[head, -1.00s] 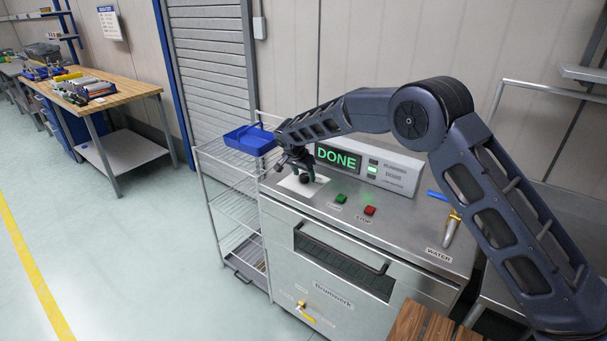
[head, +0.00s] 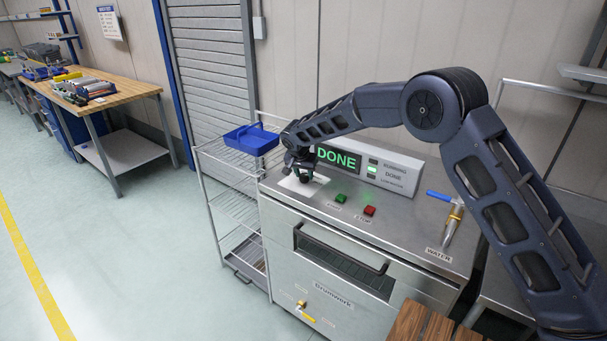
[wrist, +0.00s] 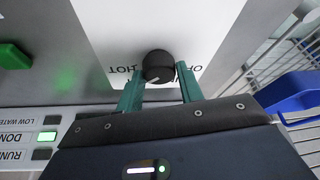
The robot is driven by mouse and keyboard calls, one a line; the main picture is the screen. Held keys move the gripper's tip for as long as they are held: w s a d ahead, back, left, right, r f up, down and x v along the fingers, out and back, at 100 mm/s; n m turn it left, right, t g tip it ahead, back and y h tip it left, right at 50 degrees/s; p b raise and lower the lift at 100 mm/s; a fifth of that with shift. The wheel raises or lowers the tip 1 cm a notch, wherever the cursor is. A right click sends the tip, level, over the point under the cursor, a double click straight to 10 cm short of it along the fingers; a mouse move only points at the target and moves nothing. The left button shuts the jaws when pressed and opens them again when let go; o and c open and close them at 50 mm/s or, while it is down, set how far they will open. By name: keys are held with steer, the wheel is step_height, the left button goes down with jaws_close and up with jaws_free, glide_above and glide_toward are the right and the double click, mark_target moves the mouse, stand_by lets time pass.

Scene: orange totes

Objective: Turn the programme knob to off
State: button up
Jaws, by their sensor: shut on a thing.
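The programme knob is a round black knob (wrist: 158,66) on a white label plate (wrist: 112,38) in the wrist view. A pale pointer line on it slants to the lower left. Upside-down lettering flanks it, HOT on the left and a partly hidden word starting OF on the right. My gripper (wrist: 159,76) has one green finger on each side of the knob and is shut on it. In the head view my gripper (head: 303,174) reaches down onto the plate at the machine top's left end and mostly hides the knob.
The display (head: 338,158) behind reads DONE, with a lit green lamp beside it. A green button (head: 341,198) and a red STOP button (head: 369,211) sit right of my gripper. A blue-handled water valve (head: 452,222) is farther right. A blue tray (head: 251,140) stands on the wire rack at left.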

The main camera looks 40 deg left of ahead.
steer(key=n+y, duration=0.1)
steer(key=n, duration=0.2)
steer(key=n+g+y, duration=0.1)
steer(key=n, duration=0.2)
steer(key=shift+w+d, duration=0.2)
steer(key=n+g, duration=0.1)
steer(key=n, duration=0.2)
steer(key=n+g+y, duration=0.1)
steer(key=n, duration=0.1)
steer(key=shift+w+n, duration=0.15)
steer(key=shift+n, duration=0.25)
steer(key=n+g, duration=0.1)
steer(key=n, duration=0.2)
steer(key=n+g, duration=0.1)
steer(key=n, duration=0.2)
steer(key=shift+w+g, duration=0.15)
steer(key=shift+g, duration=0.15)
steer(key=n+g, duration=0.1)
steer(key=n, duration=0.2)
steer(key=n+h, duration=0.1)
steer(key=n, duration=0.1)
steer(key=shift+n+g, duration=0.4)
steer(key=o, duration=1)
steer(key=shift+a+f, duration=0.1)
steer(key=shift+r, duration=0.2)
steer(key=v, duration=1)
steer(key=shift+w+r, duration=0.15)
steer(key=shift+r, duration=0.1)
